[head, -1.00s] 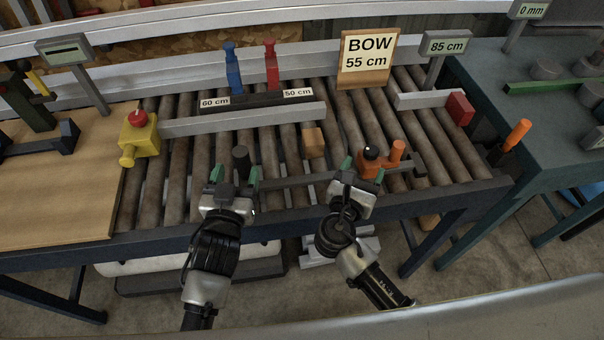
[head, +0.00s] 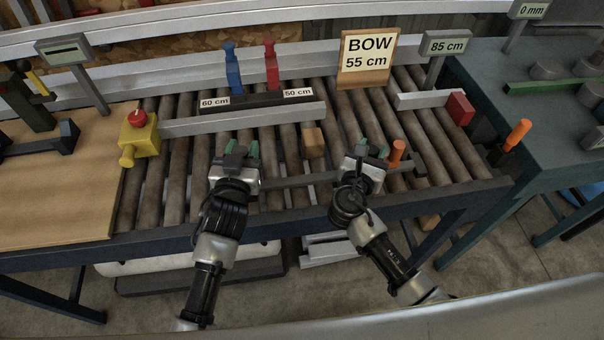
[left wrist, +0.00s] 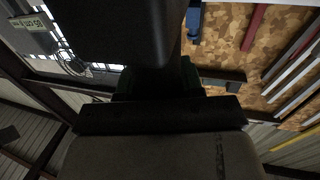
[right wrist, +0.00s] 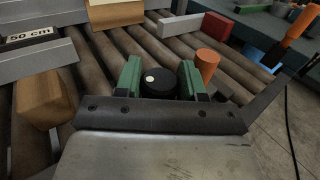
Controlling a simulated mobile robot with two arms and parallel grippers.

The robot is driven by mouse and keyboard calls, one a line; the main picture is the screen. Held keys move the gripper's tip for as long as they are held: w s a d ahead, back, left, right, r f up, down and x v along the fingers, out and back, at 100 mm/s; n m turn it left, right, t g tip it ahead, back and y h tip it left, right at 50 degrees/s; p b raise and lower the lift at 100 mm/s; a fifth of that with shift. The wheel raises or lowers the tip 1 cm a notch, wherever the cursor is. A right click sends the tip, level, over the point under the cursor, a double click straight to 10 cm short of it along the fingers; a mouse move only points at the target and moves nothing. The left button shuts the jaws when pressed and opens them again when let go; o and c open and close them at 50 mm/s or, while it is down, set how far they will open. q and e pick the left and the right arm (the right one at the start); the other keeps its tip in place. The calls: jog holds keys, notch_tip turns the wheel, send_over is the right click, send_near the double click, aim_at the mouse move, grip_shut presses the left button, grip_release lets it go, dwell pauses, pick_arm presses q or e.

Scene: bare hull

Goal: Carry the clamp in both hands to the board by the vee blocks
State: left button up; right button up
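The clamp lies across the rollers. Its grey bar (head: 290,181) runs between my grippers, and its orange handle (head: 397,150) stands at the right, also in the right wrist view (right wrist: 207,65). My left gripper (head: 241,151) has its green fingers close against both sides of the black post at the clamp's left end. A dark shape fills much of the left wrist view. A pale wooden board (head: 60,205) lies at left, with a dark V-shaped block (head: 45,142) on it.
A grey rail (head: 245,119) and a wooden block (head: 314,142) lie beyond the grippers. A BOW 55 cm sign (head: 367,60) stands behind. A red-ended bar (head: 430,99) is at right.

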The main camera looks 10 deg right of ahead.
pick_arm(q)
grip_shut()
pick_arm(e)
grip_shut()
